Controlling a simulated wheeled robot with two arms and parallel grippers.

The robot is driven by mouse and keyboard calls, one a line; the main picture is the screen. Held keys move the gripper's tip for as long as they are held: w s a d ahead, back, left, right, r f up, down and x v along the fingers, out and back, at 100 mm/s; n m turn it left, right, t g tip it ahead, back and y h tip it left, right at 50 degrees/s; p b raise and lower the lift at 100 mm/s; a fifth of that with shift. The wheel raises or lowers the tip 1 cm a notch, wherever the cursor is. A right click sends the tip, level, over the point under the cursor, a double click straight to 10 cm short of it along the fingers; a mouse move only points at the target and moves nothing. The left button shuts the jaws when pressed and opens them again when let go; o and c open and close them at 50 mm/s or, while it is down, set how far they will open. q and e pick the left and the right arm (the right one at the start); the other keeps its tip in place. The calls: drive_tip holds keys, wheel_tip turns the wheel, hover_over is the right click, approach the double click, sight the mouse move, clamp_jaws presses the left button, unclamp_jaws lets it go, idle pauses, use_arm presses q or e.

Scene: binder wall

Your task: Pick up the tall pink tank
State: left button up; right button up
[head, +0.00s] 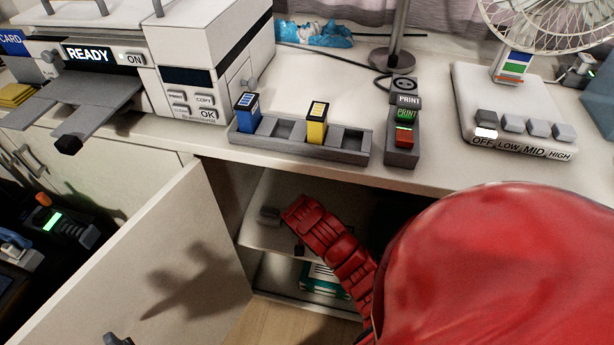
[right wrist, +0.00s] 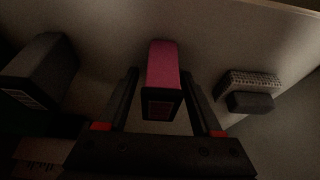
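The tall pink tank (right wrist: 163,66) is in the middle of the right wrist view, with its dark labelled end towards the camera. My right gripper (right wrist: 159,78) is open, with one black finger on each side of the tank. A gap shows at the left finger; the right finger is very close, and I cannot tell whether it touches. In the head view my red right arm reaches into the open cabinet under the counter and hides the tank and gripper. My left gripper is in neither view.
A dark block (right wrist: 40,70) stands left of the tank, and a grey item (right wrist: 250,90) lies to its right. The open cabinet door (head: 150,255) is at left. On the counter, a grey rack (head: 285,138) holds a blue (head: 247,112) and a yellow tank (head: 317,123) beside a printer (head: 200,60).

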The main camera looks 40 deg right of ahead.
clamp_jaws()
